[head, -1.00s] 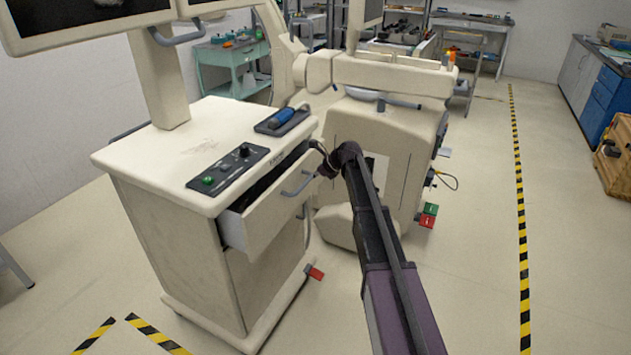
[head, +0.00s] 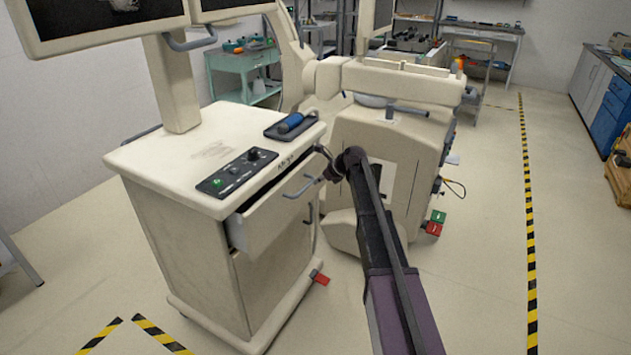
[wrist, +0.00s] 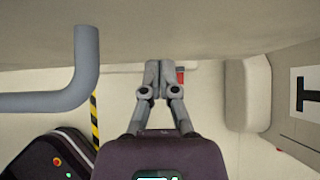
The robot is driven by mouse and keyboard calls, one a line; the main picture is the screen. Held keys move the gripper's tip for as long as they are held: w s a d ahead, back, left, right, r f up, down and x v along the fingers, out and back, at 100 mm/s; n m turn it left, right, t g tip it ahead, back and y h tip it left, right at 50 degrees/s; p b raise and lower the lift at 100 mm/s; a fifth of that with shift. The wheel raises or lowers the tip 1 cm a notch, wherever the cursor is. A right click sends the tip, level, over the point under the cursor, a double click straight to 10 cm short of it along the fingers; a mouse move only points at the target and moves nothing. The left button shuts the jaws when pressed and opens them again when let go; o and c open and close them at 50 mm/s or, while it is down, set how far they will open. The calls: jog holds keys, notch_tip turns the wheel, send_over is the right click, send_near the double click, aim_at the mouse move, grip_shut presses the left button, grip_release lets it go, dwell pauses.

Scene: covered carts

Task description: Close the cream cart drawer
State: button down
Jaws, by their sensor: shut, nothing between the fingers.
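The cream cart (head: 180,255) stands at left in the head view, with its top drawer (head: 265,217) partly out. A dark gap shows above the drawer front, and its grey bar handle (head: 301,187) is on the front. My gripper (head: 324,171) is at the right end of the drawer front, beside the handle. In the wrist view, the shut, empty fingers (wrist: 158,68) meet the drawer front (wrist: 200,30) and seem to touch it. The handle (wrist: 75,80) is to their left, apart from them. The exact contact is hidden in the head view.
A cream machine (head: 385,180) stands close to the right of the cart. A tray with a blue tool (head: 290,123) and a control panel (head: 237,172) are on the cart top. A red pedal (head: 320,278) is at the cart's base. Open floor lies at right (head: 470,290).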

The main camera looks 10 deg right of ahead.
jog(key=s+d+f+p+v, duration=0.1)
jog(key=p+v, duration=0.6)
jog(key=v, duration=0.5)
jog(key=shift+f, duration=0.2)
jog(key=shift+d, duration=0.15)
jog(key=shift+s, duration=0.1)
